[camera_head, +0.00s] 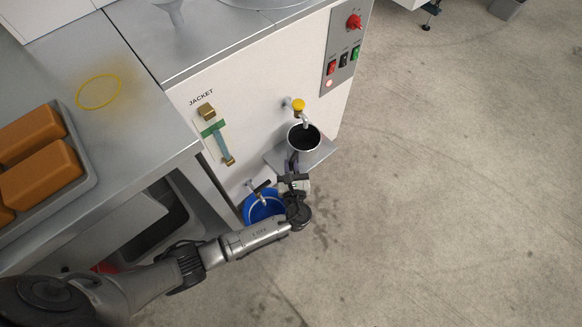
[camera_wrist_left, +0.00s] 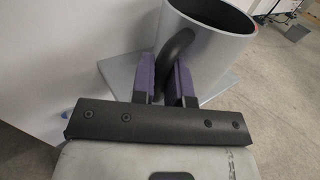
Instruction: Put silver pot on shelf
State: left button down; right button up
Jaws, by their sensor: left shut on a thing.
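The silver pot (camera_head: 304,139) has a dark inside and stands upright at the small grey shelf (camera_head: 318,157) on the front of the white machine, under a yellow-handled tap (camera_head: 297,104). In the left wrist view the pot (camera_wrist_left: 205,50) shows large, with its black curved handle (camera_wrist_left: 177,45) facing my gripper. My left gripper (camera_head: 291,168) is shut on that handle; its purple fingers (camera_wrist_left: 163,80) stand on both sides of it. The shelf plate (camera_wrist_left: 118,75) shows below and beside the pot. Whether the pot's bottom touches the shelf is hidden. My right gripper is not in view.
A blue bucket (camera_head: 262,207) stands on the floor under a lower tap (camera_head: 260,187), close beside my left forearm. A steel table (camera_head: 130,125) with a tray of orange blocks (camera_head: 42,175) is at left.

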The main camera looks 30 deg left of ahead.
pick_arm(q)
jog(key=shift+r, duration=0.1)
jog(key=c, duration=1.1)
grip_release()
jog(key=shift+f, duration=0.2)
jog(key=shift+r, duration=0.2)
jog(key=shift+s+d+p, duration=0.2)
jog(key=shift+s+p, duration=0.05)
jog(key=shift+p, duration=0.05)
jog(key=p+v, duration=0.4)
jog(key=v, duration=0.7)
jog(key=shift+s, duration=0.2)
